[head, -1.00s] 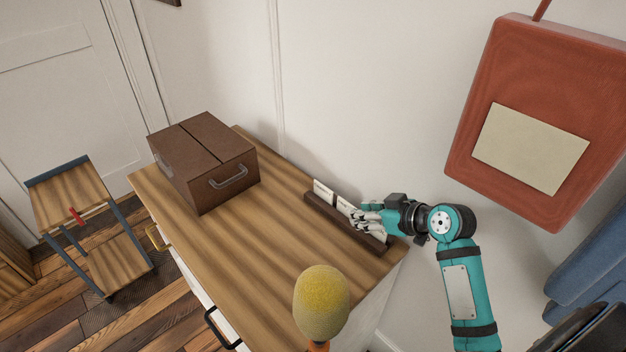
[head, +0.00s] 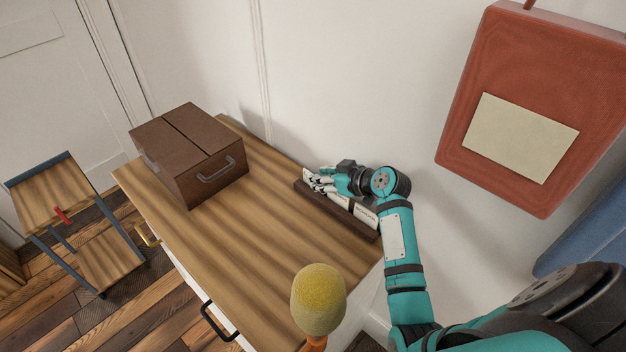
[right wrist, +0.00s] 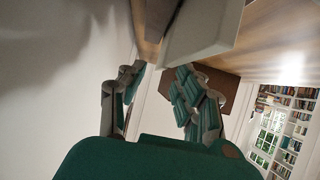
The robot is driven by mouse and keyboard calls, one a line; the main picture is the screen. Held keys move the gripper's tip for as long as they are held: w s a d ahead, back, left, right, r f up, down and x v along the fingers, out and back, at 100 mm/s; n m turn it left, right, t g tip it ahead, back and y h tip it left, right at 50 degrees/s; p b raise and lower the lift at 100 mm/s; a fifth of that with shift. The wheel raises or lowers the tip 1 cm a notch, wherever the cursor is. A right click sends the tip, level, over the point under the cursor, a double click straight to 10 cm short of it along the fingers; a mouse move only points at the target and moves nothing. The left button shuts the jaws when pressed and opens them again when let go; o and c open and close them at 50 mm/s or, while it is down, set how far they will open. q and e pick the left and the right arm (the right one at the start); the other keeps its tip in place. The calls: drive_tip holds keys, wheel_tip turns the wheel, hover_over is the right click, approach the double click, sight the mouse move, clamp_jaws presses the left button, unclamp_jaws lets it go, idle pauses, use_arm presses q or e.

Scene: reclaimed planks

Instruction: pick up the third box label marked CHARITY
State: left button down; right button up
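A dark brown label rack (head: 312,199) lies along the wall side of the wooden dresser top. White box labels (head: 366,216) stand in it; their writing is too small to read, so I cannot tell which is marked CHARITY. My right gripper (head: 312,181) is over the rack's far left end and hides the labels there. In the right wrist view its two fingers (right wrist: 161,72) are spread apart, with nothing visibly clamped. A pale label (right wrist: 203,32) shows close beyond the fingertips; whether they touch it is unclear. My left gripper is out of view.
A brown box (head: 190,155) with metal handles stands on the dresser top (head: 250,230). A yellow rounded head (head: 318,299) on an orange handle is at the near edge. A red panel (head: 470,60) hangs at right. A small cart (head: 60,200) stands left.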

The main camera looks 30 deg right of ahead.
drive_tip(key=shift+x, duration=0.9)
drive_tip(key=shift+c, duration=0.4)
clamp_jaws()
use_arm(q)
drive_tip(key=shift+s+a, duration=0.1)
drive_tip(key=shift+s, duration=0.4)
use_arm(e)
drive_tip(key=shift+r, duration=0.1)
